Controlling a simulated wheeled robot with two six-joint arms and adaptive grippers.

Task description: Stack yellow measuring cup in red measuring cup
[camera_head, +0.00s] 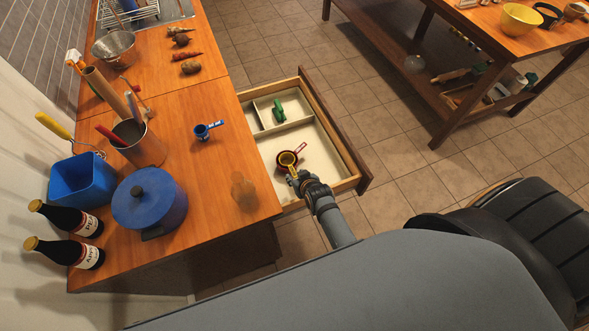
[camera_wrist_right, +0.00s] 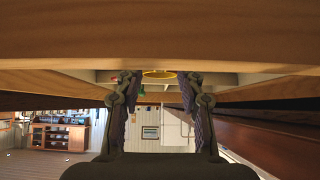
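The red measuring cup (camera_head: 302,148) lies in the large compartment of the open drawer, its handle pointing to the upper right. The yellow measuring cup (camera_head: 288,158) sits within the red cup's rim as seen from above; how deep it sits cannot be told. Its yellow handle points down toward my right gripper (camera_head: 294,178). The gripper is by the near part of the drawer, just below the cups. In the right wrist view my right gripper (camera_wrist_right: 160,95) has its fingers wide apart with nothing between them, and the yellow rim (camera_wrist_right: 158,74) shows beyond. My left gripper is out of view.
The drawer (camera_head: 335,133) has raised wooden walls close to my right gripper. A green measuring cup (camera_head: 279,110) lies in a smaller compartment. On the counter are a blue measuring cup (camera_head: 206,130), a glass (camera_head: 243,192) and a blue pot (camera_head: 149,203).

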